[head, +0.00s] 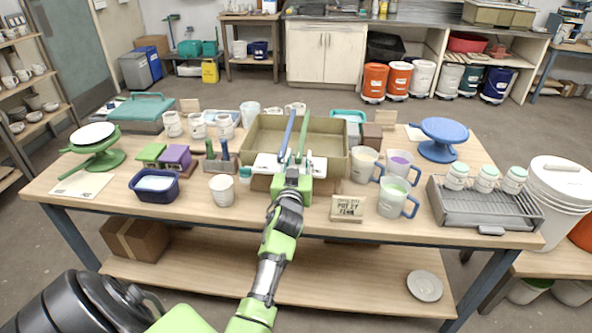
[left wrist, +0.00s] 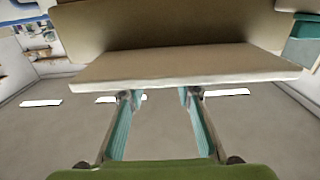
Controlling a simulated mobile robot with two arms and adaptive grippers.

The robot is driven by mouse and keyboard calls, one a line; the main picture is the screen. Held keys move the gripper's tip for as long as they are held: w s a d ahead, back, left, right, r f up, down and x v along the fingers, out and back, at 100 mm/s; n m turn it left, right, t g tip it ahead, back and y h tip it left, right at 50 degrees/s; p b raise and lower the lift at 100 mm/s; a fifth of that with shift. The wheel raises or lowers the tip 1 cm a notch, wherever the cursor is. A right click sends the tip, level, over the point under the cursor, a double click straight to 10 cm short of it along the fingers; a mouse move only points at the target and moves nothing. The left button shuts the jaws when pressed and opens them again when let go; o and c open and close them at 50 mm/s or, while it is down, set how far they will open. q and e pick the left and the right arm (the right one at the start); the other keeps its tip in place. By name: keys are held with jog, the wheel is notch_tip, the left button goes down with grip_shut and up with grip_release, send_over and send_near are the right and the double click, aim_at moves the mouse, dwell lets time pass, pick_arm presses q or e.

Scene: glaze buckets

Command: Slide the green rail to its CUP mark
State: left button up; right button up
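The green rail (head: 303,135) is a long thin bar beside a similar blue rail (head: 288,131). Both run front to back, from a pale board (head: 268,162) across the brown tray (head: 337,172) behind. I cannot read a CUP mark. My left gripper (head: 295,169) is at the front of the board, close to the rails' near ends. In the left wrist view my gripper (left wrist: 157,98) has its two fingers apart, with nothing visible between them. A pale plank edge (left wrist: 185,68) lies just beyond the tips; contact is unclear. My right gripper is not in view.
A white cup (head: 222,190) and blue tub (head: 154,186) stand left. The table's front strip is mostly clear.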

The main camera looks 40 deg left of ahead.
pick_arm(q)
jog(key=v, duration=1)
jog(key=shift+s+d, duration=0.2)
jog(key=d+f+m+g+h, duration=0.1)
jog(key=d+f+m+h, duration=0.3)
jog(key=f, duration=0.8)
jog(key=d+f+g+h, duration=0.1)
jog(key=d+f+g, duration=0.1)
jog(key=d+f, duration=0.65)
jog(key=s+d+f+m+g+h, duration=0.15)
jog(key=s+f, duration=0.25)
jog(key=f, duration=0.5)
jog(key=s+d+f+g+h, duration=0.1)
jog(key=s+d+f, duration=0.25)
jog(key=f, duration=0.65)
jog(key=s+d+f+m+g+h, duration=0.1)
jog(key=s+f+g, duration=0.2)
jog(key=s+f, duration=0.6)
jog(key=s+d+f+m+g+h, duration=0.1)
jog(key=s+d+f+g, duration=0.1)
jog(key=s+f, duration=0.75)
jog(key=s+a+f+g, duration=0.1)
jog(key=s+g, duration=0.1)
jog(key=s, duration=0.9)
jog(key=s+a+f+m+g, duration=0.1)
jog(key=s+f+g, duration=0.1)
jog(key=s, duration=0.9)
jog(key=shift+f, duration=0.25)
